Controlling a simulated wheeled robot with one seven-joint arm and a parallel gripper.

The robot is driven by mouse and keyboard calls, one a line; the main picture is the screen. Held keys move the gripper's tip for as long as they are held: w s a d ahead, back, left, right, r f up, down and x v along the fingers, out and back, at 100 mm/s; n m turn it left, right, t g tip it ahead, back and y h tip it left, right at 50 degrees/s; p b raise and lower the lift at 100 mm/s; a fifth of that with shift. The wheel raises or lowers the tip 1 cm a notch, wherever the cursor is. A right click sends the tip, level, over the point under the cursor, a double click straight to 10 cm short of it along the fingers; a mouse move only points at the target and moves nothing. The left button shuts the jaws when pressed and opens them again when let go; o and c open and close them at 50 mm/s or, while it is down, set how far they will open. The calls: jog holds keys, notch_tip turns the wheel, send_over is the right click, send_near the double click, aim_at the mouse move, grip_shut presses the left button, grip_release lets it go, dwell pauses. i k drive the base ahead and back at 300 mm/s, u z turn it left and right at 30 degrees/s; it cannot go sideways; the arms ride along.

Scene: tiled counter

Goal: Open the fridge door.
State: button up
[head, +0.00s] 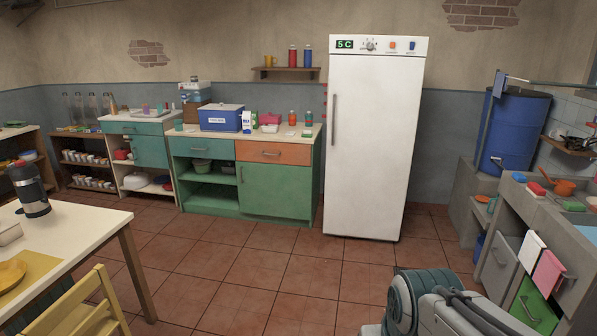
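A tall white fridge (372,150) stands against the back wall, right of centre in the head view. Its door is shut. A long vertical grey handle (334,119) runs along the door's left side. A control strip (376,45) with a green "5 C" display, a dial and small switches is at the top. Part of my own arm shows at the bottom right, well in front of the fridge and apart from it. My gripper is not visible in this view.
Open tiled floor (290,275) lies before the fridge. Green cabinets (275,188) stand close on its left. A concrete sink counter (540,215) and a blue barrel (511,132) are at right. A table (62,245) and yellow chair (75,310) are at left.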

aim_at(374, 102)
jog(key=z, duration=0.05)
jog(key=i, duration=1.55)
jog(key=z, duration=0.25)
jog(key=i, duration=1.5)
jog(key=z, duration=0.4)
jog(key=i, duration=1.1)
jog(key=z, duration=0.2)
